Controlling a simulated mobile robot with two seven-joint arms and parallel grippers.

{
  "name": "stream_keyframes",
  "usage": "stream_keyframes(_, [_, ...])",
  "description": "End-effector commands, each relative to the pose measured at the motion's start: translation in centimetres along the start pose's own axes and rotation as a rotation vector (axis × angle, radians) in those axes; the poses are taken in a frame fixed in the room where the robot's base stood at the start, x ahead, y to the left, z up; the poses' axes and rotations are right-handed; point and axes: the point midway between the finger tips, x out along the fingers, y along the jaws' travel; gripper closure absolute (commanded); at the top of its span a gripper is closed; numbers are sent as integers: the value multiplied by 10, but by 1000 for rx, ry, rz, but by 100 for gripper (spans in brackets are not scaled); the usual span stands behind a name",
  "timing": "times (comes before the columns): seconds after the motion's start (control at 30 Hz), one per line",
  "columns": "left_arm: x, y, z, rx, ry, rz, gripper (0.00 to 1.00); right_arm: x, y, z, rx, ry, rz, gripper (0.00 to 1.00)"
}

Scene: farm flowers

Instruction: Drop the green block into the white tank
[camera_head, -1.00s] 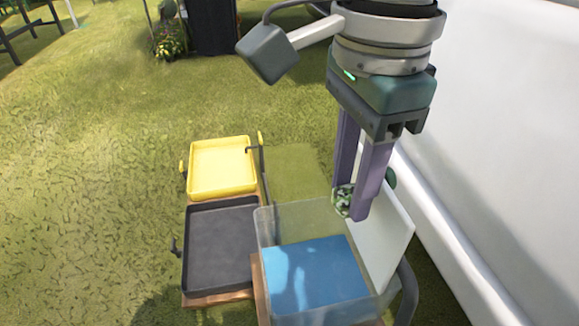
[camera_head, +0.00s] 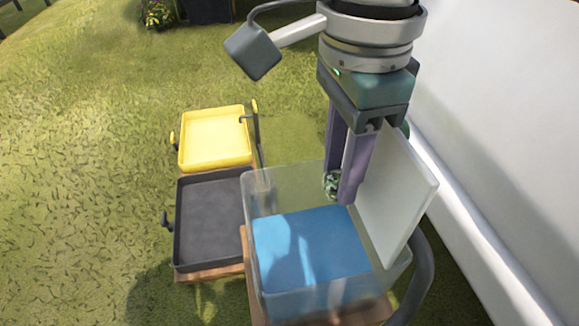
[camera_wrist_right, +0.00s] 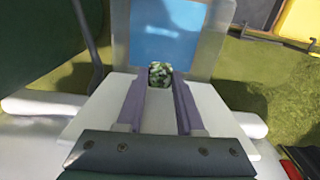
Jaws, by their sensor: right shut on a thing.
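The green block (camera_head: 332,185) is small and mottled green and white. My right gripper (camera_head: 341,189) is shut on it, with the purple fingers pointing down. In the head view the block shows at the fingertips, over the rear part of the tank's opening. The white tank (camera_head: 258,187) is a see-through, whitish box with a blue bottom (camera_head: 308,248) and a pale lid (camera_head: 400,185) standing up on its right side. In the right wrist view the block (camera_wrist_right: 160,75) sits between the fingertips, with the blue bottom (camera_wrist_right: 165,40) beyond it. My left gripper is not in view.
A yellow tray (camera_head: 214,138) and a dark grey tray (camera_head: 209,222) stand left of the tank on wooden bases. A large white surface (camera_head: 500,130) runs along the right. Grass (camera_head: 80,180) lies open to the left.

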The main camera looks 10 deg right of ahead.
Motion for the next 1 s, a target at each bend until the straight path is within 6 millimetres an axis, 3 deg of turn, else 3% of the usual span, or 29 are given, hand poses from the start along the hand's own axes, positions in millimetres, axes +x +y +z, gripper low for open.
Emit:
stream_keyframes(0.17, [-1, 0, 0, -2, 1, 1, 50, -1, 0, 0, 0, 0, 0, 100])
stream_keyframes(0.2, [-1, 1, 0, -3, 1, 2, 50, -1, 0, 0, 0, 0, 0, 62])
stream_keyframes(0.5, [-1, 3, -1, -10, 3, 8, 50, -1, 0, 0, -1, 0, 0, 29])
stream_keyframes(0.77, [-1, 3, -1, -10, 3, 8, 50, -2, 0, 0, -1, 0, 0, 29])
stream_keyframes(0.87, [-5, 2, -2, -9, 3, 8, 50, -12, 0, 0, -1, -1, -1, 29])
stream_keyframes(1.0, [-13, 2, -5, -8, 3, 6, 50, -40, -1, 0, -1, 0, -4, 29])
